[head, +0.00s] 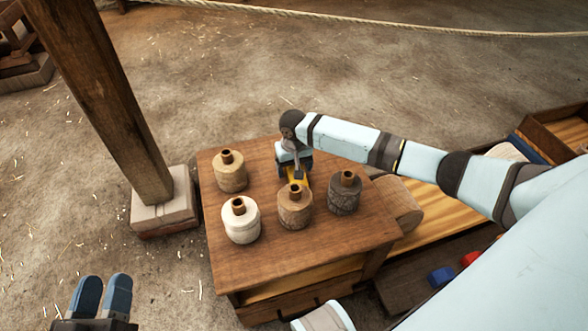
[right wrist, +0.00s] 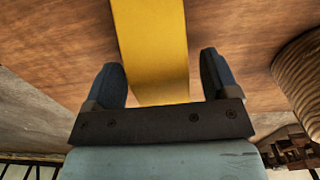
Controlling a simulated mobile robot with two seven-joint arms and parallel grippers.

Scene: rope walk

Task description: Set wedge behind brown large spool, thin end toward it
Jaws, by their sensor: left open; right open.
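A yellow wedge (head: 297,176) lies on the wooden table, just behind the brown spool (head: 294,208), which stands upright. My right gripper (head: 294,166) is over the wedge, partly hiding it. In the right wrist view the wedge (right wrist: 151,45) reaches down between my open fingers, with gaps on both sides; which end is thin I cannot tell. A tan spool (head: 230,172), a white spool (head: 241,221) and a dark grey-brown spool (head: 345,193) also stand on the table. My left gripper (head: 103,294) is open and empty, off the table at the lower left.
The table (head: 225,275) has bare top at the front and back right. A wooden post (head: 110,100) on a block base stands to the left. In the right wrist view the ridged tan spool (right wrist: 302,75) is close at the right. Red and blue items lie in a box at the right.

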